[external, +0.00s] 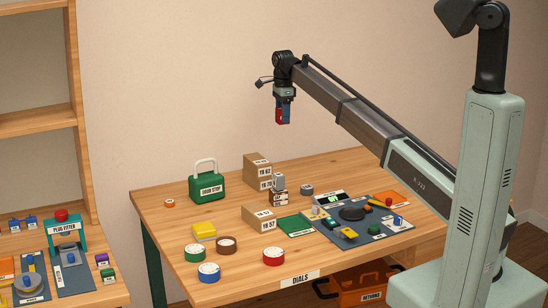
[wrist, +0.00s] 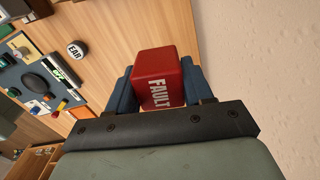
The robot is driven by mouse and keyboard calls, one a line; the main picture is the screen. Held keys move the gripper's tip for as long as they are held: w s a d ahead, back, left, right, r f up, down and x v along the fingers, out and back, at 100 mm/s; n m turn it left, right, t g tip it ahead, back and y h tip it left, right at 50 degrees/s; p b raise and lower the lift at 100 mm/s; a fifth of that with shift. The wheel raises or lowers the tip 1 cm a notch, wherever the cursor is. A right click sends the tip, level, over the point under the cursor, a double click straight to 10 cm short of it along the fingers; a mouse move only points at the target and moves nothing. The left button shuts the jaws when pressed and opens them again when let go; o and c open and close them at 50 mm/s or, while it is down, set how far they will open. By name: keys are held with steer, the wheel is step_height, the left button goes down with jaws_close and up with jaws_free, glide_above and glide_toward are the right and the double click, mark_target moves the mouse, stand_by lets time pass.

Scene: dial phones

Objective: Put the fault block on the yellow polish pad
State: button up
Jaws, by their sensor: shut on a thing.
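The fault block is a red block marked FAULT (wrist: 160,80); in the external view its red side (external: 279,116) shows high above the table. My gripper (external: 283,112) is shut on it, with a blue finger on each side in the wrist view (wrist: 162,88). The yellow polish pad (external: 204,230) lies on the table at the front left, below and to the left of my gripper. Nothing is seen lying on the pad's top.
A green case (external: 207,185) and cardboard boxes (external: 257,171) stand on the table (external: 160,210). A grey mat (external: 372,238) with parts is at the right. The air around my gripper is clear.

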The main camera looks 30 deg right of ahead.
steer(key=s+a, duration=0.6)
steer(key=a, duration=0.8)
steer(key=n, duration=0.2)
glide_above(204, 227)
steer(key=shift+f, duration=7.5)
steer(key=shift+f, duration=0.15)
steer(key=o, duration=1)
steer(key=shift+o, duration=0.2)
step_height(204, 227, up, 12)
steer(key=shift+r, duration=0.2)
